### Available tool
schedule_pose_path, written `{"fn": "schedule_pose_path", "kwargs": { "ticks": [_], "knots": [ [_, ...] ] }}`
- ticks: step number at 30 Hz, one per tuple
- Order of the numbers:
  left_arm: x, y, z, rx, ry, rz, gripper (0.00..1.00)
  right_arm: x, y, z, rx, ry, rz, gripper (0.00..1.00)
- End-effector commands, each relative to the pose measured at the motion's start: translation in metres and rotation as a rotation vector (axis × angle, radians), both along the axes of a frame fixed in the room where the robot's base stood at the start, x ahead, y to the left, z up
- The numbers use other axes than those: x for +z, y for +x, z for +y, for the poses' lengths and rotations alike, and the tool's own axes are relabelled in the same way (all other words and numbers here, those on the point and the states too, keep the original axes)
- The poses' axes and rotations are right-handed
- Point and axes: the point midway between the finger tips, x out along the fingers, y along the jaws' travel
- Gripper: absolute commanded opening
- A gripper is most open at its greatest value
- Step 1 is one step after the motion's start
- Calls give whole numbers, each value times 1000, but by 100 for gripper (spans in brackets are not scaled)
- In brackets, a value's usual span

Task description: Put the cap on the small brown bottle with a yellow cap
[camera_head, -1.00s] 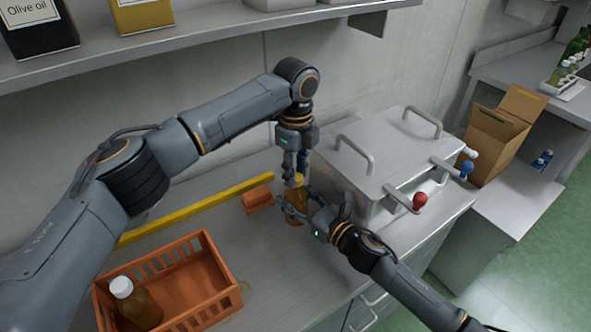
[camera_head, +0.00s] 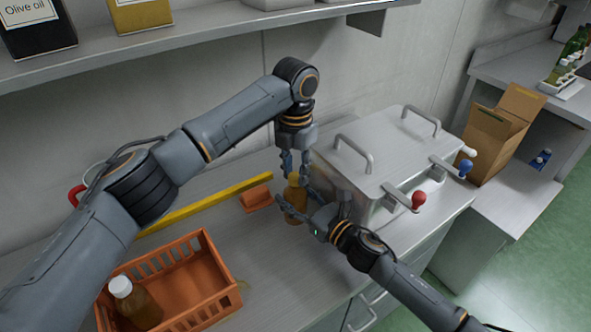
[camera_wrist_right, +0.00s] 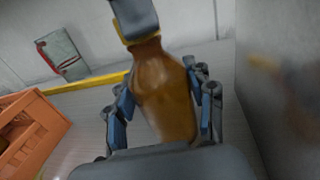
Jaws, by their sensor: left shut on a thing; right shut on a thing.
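The small brown bottle (camera_head: 295,208) stands upright on the steel worktop, left of the lidded steel unit. My right gripper (camera_head: 294,207) is shut around its body from the right; the right wrist view shows the bottle (camera_wrist_right: 165,95) between the blue-padded fingers. The yellow cap (camera_head: 294,179) is at the top of the bottle, and it also shows in the wrist view (camera_wrist_right: 143,33). My left gripper (camera_head: 294,172) points down from above and is shut on the cap. Its fingers partly hide the cap, so I cannot tell how firmly it sits on the neck.
An orange crate (camera_head: 222,250) with a white-capped bottle (camera_head: 135,300) stands at front left. An orange block (camera_head: 257,198) and a yellow bar (camera_head: 205,203) lie left of the bottle. The steel unit (camera_head: 385,150) is close on the right. A shelf (camera_head: 200,35) hangs above.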

Motion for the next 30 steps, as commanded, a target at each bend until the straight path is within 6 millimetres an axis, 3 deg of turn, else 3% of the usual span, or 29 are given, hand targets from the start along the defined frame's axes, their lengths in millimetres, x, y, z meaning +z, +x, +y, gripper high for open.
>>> {"fn": "schedule_pose_path", "kwargs": {
  "ticks": [4, 5, 7, 8, 19, 30],
  "knots": [
    [0, 1, 1, 3, 1, -2, 18, 0, 0, 0, 0, -1, 1, 0],
    [0, 1, 1, 3, 1, -2, 36, 0, 0, 0, 0, -1, 1, 0],
    [0, 1, 1, 3, 1, -2, 50, 0, 0, 0, 0, -1, 1, 0],
    [0, 1, 1, 3, 0, -1, 52, 0, 0, 0, 0, -1, 1, 0],
    [5, 1, 0, 3, 0, -2, 52, 0, 0, 0, 0, -1, 1, 0],
    [45, 0, 0, 3, -1, -1, 52, 0, 0, 0, 0, -1, 1, 0]
  ]
}}
